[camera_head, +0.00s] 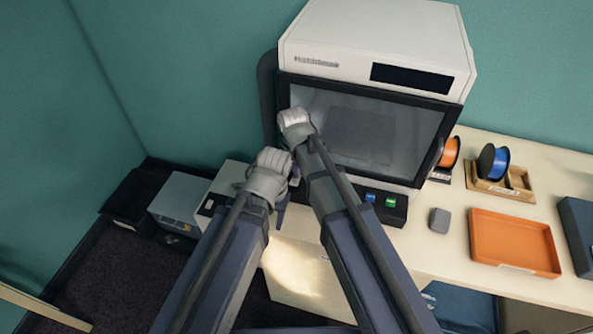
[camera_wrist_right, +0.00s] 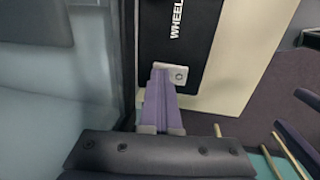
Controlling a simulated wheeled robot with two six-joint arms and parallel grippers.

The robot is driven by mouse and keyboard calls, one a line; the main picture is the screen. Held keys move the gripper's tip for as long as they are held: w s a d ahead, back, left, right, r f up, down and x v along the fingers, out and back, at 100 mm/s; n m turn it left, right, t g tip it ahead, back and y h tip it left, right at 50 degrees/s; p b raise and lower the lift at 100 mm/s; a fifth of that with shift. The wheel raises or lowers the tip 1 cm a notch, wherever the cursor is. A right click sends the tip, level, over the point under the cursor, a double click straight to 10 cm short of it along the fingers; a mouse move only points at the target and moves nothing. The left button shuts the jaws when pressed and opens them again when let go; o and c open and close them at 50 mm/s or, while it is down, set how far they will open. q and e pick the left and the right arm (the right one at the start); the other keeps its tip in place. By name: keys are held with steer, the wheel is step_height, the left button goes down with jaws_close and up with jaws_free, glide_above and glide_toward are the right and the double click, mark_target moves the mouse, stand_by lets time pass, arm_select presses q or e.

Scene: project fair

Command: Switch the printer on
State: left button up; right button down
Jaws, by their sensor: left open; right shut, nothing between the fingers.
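The printer (camera_head: 372,42) is a white machine with a dark framed glass door (camera_head: 365,130) and a black front strip carrying a blue button (camera_head: 370,197) and a green button (camera_head: 390,201). My right gripper, upper in the head view, is in front of the door's left side, its fingers hidden by its wrist (camera_head: 294,119). In the right wrist view its purple fingers (camera_wrist_right: 160,73) are shut and empty, tips beside a small white plate (camera_wrist_right: 174,74) with a round mark. I cannot tell whether they touch. My left gripper (camera_head: 289,194) is open below it, partly hidden, left of the buttons.
On the table right of the printer are orange (camera_head: 448,153) and blue (camera_head: 492,161) spools, a grey block (camera_head: 439,220) and an orange tray (camera_head: 512,243). A grey box (camera_head: 178,203) stands at lower left. The wrist view shows a black panel (camera_wrist_right: 170,45) lettered "WHEEL".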

mark_target(295, 181)
steer(key=shift+s, duration=0.1)
steer(key=shift+s+a+p, duration=0.25)
steer(key=shift+s+p, duration=0.05)
steer(key=shift+s, duration=0.4)
steer(key=shift+w+r, duration=0.1)
step_height(295, 181, up, 10)
steer(key=p, duration=1)
